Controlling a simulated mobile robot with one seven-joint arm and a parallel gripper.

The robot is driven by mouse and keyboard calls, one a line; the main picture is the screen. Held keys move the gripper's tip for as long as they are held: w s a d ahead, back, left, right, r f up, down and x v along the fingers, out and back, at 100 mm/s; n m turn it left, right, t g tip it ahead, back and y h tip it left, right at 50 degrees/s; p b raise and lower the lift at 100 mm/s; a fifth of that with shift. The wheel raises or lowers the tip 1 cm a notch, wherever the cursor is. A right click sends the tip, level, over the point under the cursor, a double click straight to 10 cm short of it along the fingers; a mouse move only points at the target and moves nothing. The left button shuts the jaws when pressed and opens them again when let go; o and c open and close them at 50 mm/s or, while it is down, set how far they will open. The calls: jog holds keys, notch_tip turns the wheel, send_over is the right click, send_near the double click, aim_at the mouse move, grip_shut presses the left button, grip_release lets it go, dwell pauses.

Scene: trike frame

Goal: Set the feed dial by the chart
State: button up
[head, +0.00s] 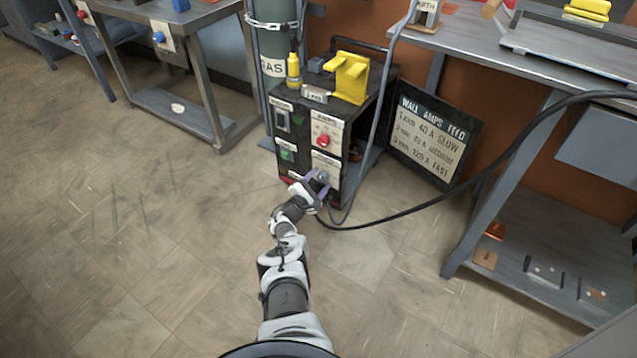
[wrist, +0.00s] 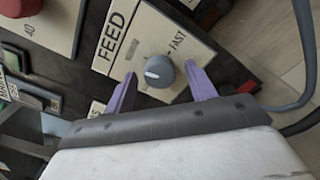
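The feed dial (wrist: 159,72) is a round grey knob with a pale pointer mark that seems to face left, on a cream panel (wrist: 150,30) marked FEED, with FAST to the knob's upper right. Another label at lower left is mostly hidden. My gripper (wrist: 160,76) is open, its purple fingers on either side of the dial with gaps showing. In the head view my gripper (head: 312,187) is at the front of the black welder (head: 298,165), low down. The chart (head: 433,140) leans right of the welder, listing WALL, AMPS, FEED: 1 mm slow, 2 mm medium, 3 mm fast.
A red amps knob (head: 323,141) sits above the feed panel. A small tag (head: 314,95) on the welder's top is too small to read surely. A black cable (head: 440,200) runs right from the welder. Workbenches stand on both sides; the floor (head: 150,230) in front is clear.

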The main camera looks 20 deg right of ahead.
jog(key=c, duration=0.9)
jog(key=shift+m, duration=0.4)
jog(key=m, duration=0.2)
jog(key=shift+m, duration=0.3)
jog(key=shift+m+b, duration=0.55)
jog(key=shift+m, duration=1.55)
jog(key=o, duration=1)
